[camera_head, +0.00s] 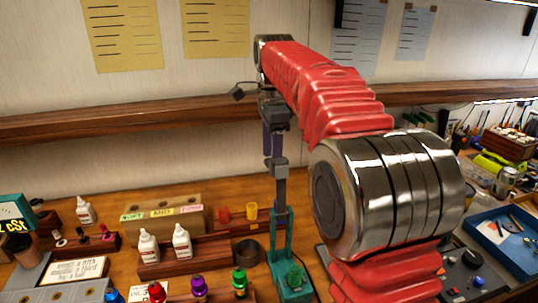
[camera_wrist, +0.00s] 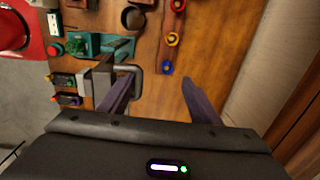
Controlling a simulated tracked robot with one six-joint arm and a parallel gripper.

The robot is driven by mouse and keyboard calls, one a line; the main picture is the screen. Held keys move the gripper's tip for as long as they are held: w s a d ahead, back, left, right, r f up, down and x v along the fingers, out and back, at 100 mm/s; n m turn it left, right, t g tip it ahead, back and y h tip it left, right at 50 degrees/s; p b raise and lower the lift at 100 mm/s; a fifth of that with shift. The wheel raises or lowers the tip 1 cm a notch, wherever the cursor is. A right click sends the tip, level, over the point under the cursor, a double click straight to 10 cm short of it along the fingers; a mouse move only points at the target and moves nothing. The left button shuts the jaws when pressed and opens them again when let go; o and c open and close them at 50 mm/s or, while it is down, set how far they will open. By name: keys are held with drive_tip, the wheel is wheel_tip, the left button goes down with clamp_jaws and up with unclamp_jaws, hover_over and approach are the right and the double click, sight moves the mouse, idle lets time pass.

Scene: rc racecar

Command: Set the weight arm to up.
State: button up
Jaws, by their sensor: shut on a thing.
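A teal stand (camera_head: 291,285) with a round green knob sits on the bench in the head view; it also shows at upper left in the wrist view (camera_wrist: 85,44). The grey weight arm (camera_head: 280,190) rises nearly upright from the stand's two posts, with a grey block near its top. In the wrist view the weight arm (camera_wrist: 103,80) points toward the camera, beside a grey loop. My gripper (camera_head: 274,150) points down at the top of the weight arm and is shut on it. Its purple fingers (camera_wrist: 157,92) show in the wrist view; the exact contact is hidden.
White bottles (camera_head: 165,246) stand in a wooden rack left of the stand. Several coloured bottles (camera_head: 198,286) stand at the front. A blue tray (camera_head: 510,250) is at right. A wooden shelf edge (camera_head: 120,119) runs along the wall.

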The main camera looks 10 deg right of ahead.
drive_tip(key=shift+w+r, duration=0.15)
drive_tip(key=shift+r, duration=0.2)
drive_tip(key=r, duration=0.7)
drive_tip(key=shift+s+r, duration=0.25)
drive_tip(key=shift+r, duration=0.05)
drive_tip(key=shift+c, duration=1.4)
drive_tip(key=shift+s+r, duration=0.15)
drive_tip(key=shift+r, duration=1.2)
drive_tip(key=shift+s+r, duration=0.1)
drive_tip(key=shift+r, duration=1.25)
drive_tip(key=shift+s, duration=0.1)
drive_tip(key=s+n, duration=0.2)
drive_tip(key=s+f+n+t, duration=0.1)
drive_tip(key=s+n, duration=0.1)
drive_tip(key=s, duration=0.1)
drive_tip(key=s+n, duration=0.2)
drive_tip(key=shift+s+a+f+t, duration=0.25)
drive_tip(key=shift+s+t, duration=0.05)
drive_tip(key=shift+s, duration=0.1)
drive_tip(key=s+f+n+t, duration=0.3)
drive_tip(key=s+f+n, duration=0.9)
drive_tip(key=s+f, duration=0.9)
drive_tip(key=shift+a+f, duration=0.3)
drive_tip(key=shift+f, duration=0.5)
